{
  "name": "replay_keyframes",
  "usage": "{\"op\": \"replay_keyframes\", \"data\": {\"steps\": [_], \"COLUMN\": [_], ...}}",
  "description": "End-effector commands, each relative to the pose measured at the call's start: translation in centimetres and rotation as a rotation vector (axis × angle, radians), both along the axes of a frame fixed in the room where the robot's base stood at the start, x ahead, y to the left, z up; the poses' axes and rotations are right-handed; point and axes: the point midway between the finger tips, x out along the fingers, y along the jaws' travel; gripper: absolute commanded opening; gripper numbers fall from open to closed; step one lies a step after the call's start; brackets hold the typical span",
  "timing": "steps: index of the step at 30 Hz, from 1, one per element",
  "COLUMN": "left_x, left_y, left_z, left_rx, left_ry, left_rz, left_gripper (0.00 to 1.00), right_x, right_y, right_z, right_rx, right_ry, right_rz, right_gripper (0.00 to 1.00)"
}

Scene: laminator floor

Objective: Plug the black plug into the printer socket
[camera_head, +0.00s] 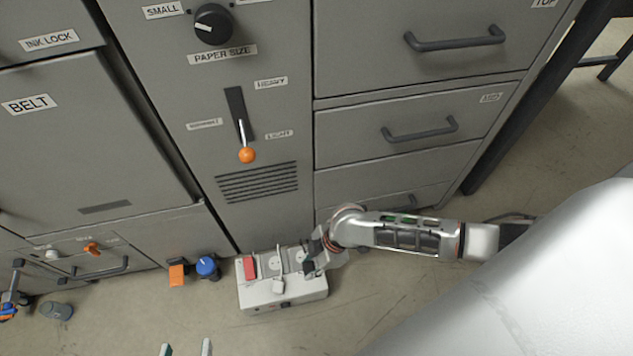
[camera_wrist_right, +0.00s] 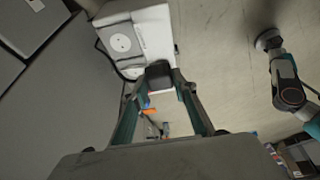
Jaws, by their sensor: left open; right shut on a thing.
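My right gripper (camera_head: 311,266) is at the right end of a white socket box (camera_head: 283,296) on the floor. In the right wrist view, its two fingers are shut on a black plug (camera_wrist_right: 158,76), against the edge of the white box (camera_wrist_right: 155,30). A round socket (camera_wrist_right: 120,43) shows clear of the plug there. I cannot tell whether the plug is seated or only over the box. The box also carries a red switch (camera_head: 249,267) and a pale grey piece (camera_head: 278,286). No printer label is readable. My left gripper (camera_head: 186,349) is open and empty at the bottom edge.
Grey machine cabinets (camera_head: 260,190) with drawers stand right behind the box. A dark grey piece (camera_head: 57,310) lies at far left. The floor in front of the box is clear.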

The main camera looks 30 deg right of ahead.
Motion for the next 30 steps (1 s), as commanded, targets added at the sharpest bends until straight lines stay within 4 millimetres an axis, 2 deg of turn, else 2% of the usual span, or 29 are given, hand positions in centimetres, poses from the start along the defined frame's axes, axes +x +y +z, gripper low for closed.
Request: {"op": "replay_keyframes", "data": {"steps": [1,3,10,15,25,30], "left_x": [0.3,0.0,-0.8,-1.1,-1.2,-1.6], "left_y": [0.5,1.1,2.5,2.9,2.9,2.8], "left_z": [0.7,0.2,-1.1,-1.5,-1.8,-2.4], "left_rx": [0.022,0.047,0.101,0.116,0.119,0.113], "left_ry": [-0.012,0.000,0.031,0.041,0.047,0.058], "left_rz": [-0.002,-0.006,-0.009,-0.010,-0.010,-0.012], "left_gripper": [0.41,0.41,0.41,0.41,0.41,0.41], "right_x": [1.0,0.8,0.3,-0.1,-0.2,-0.7], "right_y": [0.0,0.0,0.0,0.0,0.0,-0.8], "right_z": [2.6,4.0,6.9,7.4,7.3,6.0], "right_rx": [0.000,0.000,0.000,0.000,0.000,0.003], "right_ry": [-0.022,-0.018,-0.006,0.001,0.004,0.011], "right_rz": [0.002,0.002,0.001,0.000,-0.001,-0.021], "right_gripper": [0.07,0.07,0.07,0.07,0.07,0.07]}}
